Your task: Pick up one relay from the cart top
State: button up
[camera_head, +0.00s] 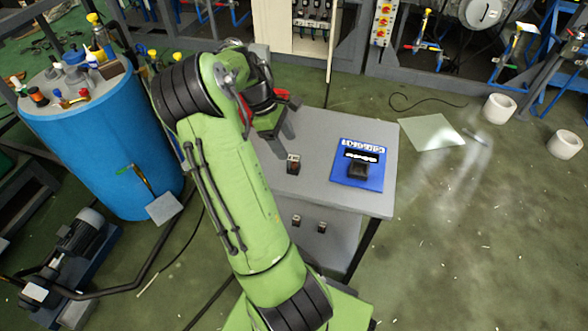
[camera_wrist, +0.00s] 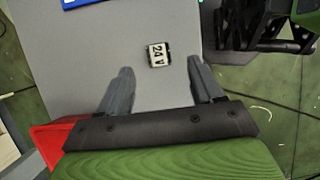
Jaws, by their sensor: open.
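A small dark relay (camera_head: 293,164) with a pale top stands on the grey cart top (camera_head: 327,124). In the wrist view the relay (camera_wrist: 158,54) shows a white label reading "24 V" and lies beyond the fingertips, roughly between their lines. My gripper (camera_wrist: 161,78) is open and empty, with its two grey fingers spread over the cart top. In the head view my gripper (camera_head: 279,136) is above the cart, behind the relay and partly hidden by my arm. Two more small relays (camera_head: 296,220) (camera_head: 321,227) sit on the cart's lower shelf.
A blue board (camera_head: 345,174) with a black device lies on the right of the cart top. A red object (camera_wrist: 62,135) shows beside my gripper. A blue drum (camera_head: 100,150) stands at left. Cabinets and frames stand behind. The cart top between relay and board is clear.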

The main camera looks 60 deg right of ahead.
aim_at(293, 158)
jog(key=shift+x, duration=1.15)
jog(key=b+x, duration=0.3)
jog(key=x, duration=0.2)
jog(key=shift+w+d+f, duration=0.1)
jog(key=shift+w, duration=0.05)
